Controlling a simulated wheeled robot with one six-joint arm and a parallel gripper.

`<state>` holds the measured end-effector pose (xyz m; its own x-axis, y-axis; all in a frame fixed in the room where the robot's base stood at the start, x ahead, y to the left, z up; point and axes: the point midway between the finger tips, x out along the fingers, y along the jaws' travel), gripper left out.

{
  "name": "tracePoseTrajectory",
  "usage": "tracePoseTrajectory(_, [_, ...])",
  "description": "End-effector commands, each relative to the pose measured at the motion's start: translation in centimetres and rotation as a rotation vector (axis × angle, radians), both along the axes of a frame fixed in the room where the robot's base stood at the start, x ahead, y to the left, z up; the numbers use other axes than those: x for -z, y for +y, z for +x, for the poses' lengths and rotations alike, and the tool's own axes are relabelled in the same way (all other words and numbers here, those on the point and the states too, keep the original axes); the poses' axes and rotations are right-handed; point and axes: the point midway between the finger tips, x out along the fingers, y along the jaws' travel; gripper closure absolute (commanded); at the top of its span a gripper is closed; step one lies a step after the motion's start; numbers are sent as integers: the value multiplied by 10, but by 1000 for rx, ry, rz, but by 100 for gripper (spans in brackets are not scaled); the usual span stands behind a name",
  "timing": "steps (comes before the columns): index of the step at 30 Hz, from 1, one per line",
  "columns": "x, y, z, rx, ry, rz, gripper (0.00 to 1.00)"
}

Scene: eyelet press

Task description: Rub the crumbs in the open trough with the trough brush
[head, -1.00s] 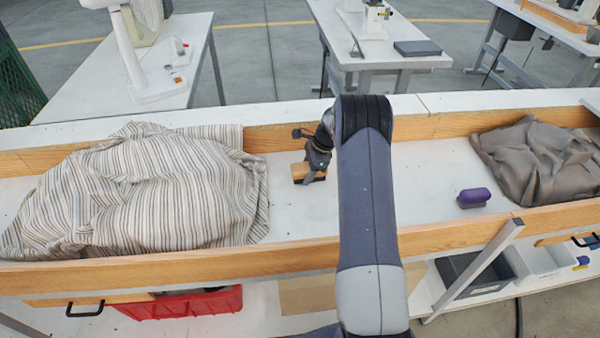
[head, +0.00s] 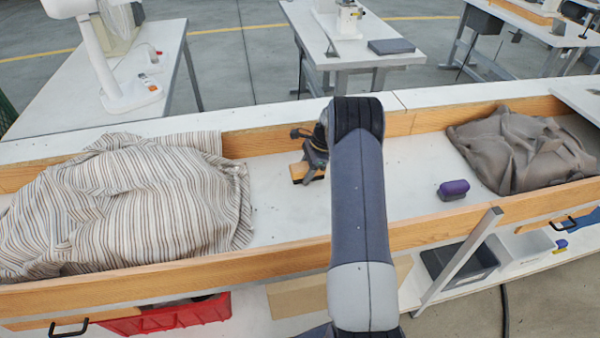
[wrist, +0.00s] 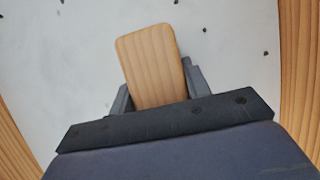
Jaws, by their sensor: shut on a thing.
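My gripper (head: 312,168) is shut on a wooden-topped brush with a dark underside (head: 299,172), low in the white-floored trough (head: 270,215) near its far wall. In the wrist view the brush's pale wooden top (wrist: 153,62) sticks out from between the fingers. Its bristles are hidden there, and I cannot tell whether they touch the floor. Dark crumbs (wrist: 264,53) are scattered around the brush in the wrist view. In the head view they are only tiny specks, and my arm hides part of the trough.
A striped cloth (head: 130,205) fills the trough's left part, and a grey-brown cloth (head: 520,150) lies at the right. A purple-topped brush (head: 453,189) stands between my arm and that cloth. Wooden rails (head: 440,232) edge the trough. A red bin (head: 170,317) sits below.

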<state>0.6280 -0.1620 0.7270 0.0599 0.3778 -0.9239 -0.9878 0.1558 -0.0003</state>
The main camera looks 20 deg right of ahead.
Motion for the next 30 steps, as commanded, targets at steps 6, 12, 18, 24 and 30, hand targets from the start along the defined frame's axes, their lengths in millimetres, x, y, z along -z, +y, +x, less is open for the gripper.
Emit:
tracePoseTrajectory(6, [2,-16,-3,1,1,-1,73])
tracePoseTrajectory(12, [3,-23,-5,1,2,-1,73])
tracePoseTrajectory(18, [2,-40,-8,3,3,-1,73])
tracePoseTrajectory(24, [0,-50,-10,1,1,0,73])
tracePoseTrajectory(30, [0,-50,-10,0,1,0,73])
